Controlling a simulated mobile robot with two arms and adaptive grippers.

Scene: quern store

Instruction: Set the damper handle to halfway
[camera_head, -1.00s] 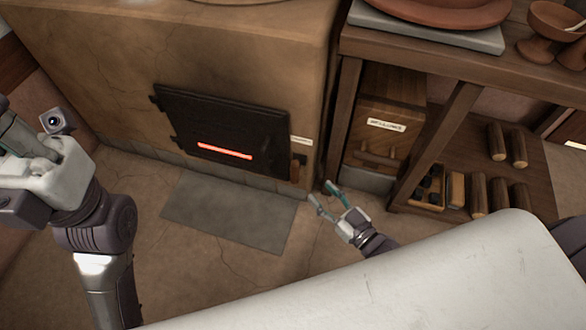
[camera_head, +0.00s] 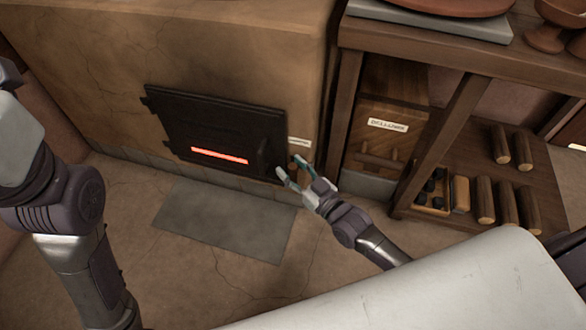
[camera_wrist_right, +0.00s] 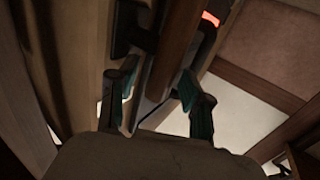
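The damper handle is a brown wooden bar (camera_wrist_right: 180,42) with a dark bracket (camera_wrist_right: 124,32) beside it in the right wrist view. In the head view my right gripper (camera_head: 291,170) covers the handle's place, just right of the black stove door (camera_head: 225,132) and below a small pale label (camera_head: 299,142). My right gripper (camera_wrist_right: 158,92) is open, with its two teal-padded fingers on either side of the bar's near end. I cannot tell whether either finger touches it. My left arm stands at the left edge of the head view, and its fingertips are out of frame.
The door has a glowing red slot (camera_head: 219,156). A grey floor slab (camera_head: 225,222) lies in front of the stove. To the right stands a wooden shelf unit (camera_head: 455,125) with a labelled box (camera_head: 386,108) and several wooden cylinders. A pale surface (camera_head: 420,290) fills the bottom right.

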